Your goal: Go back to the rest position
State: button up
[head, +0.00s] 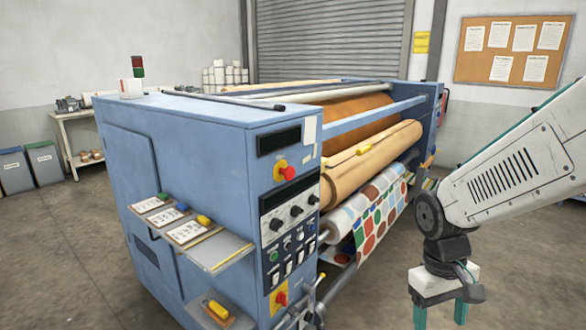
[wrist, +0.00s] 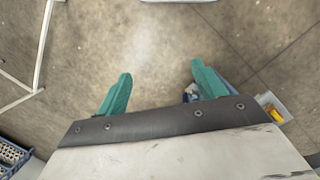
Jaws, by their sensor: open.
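My gripper (head: 440,316) hangs at the lower right of the head view, pointing down, beside the calender press (head: 185,150) and apart from it. Its two green fingers run out of the bottom of the picture. In the wrist view my gripper (wrist: 158,90) has its green fingers spread wide with nothing between them, above bare concrete floor (wrist: 150,45). The blue press stands in the middle of the head view, with tan rollers and a patterned sheet (head: 375,212) facing my arm.
A side shelf (head: 222,250) on the press holds cards and small coloured items. A yellow-handled tool (head: 216,309) lies on a lower shelf. A cork board (head: 512,50) hangs at the back right.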

jog(key=s+r+m+t+y, duration=0.1)
jog(key=s+r+m+t, duration=0.1)
jog(key=s+r, duration=1)
jog(key=shift+s+r+t, duration=0.2)
jog(key=shift+s+t, duration=0.4)
jog(key=shift+s, duration=0.05)
jog(key=shift+a, duration=0.1)
